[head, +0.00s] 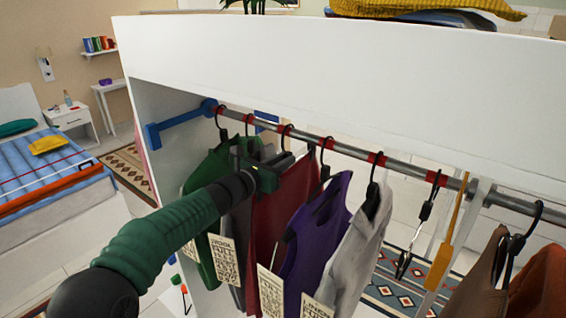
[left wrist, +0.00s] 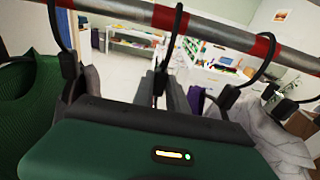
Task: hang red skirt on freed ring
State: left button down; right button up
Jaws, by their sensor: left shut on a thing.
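The red skirt (head: 285,203) hangs under the rod in the head view, between a grey garment and a purple top. My left gripper (head: 267,172) reaches in from the left and is shut at the skirt's hanger, below its hook (head: 286,137). In the left wrist view my left gripper (left wrist: 167,92) is around the stem of a black hook (left wrist: 180,40) that is at a red ring (left wrist: 165,16). The skirt's cloth is hidden there. A red ring (head: 455,184) farther right has no garment on it. My right gripper is out of view.
The metal rod (head: 405,169) crosses the wardrobe. A green garment (head: 203,200), purple top (head: 312,235) and white shirt (head: 345,262) crowd it. An empty clip hanger (head: 427,208) and yellow strap (head: 446,240) hang right of them. Brown clothes (head: 478,283) hang at far right.

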pick_arm(q)
jog(key=shift+f, duration=0.3)
jog(key=c, duration=1.3)
grip_release()
jog(key=shift+o, duration=0.2)
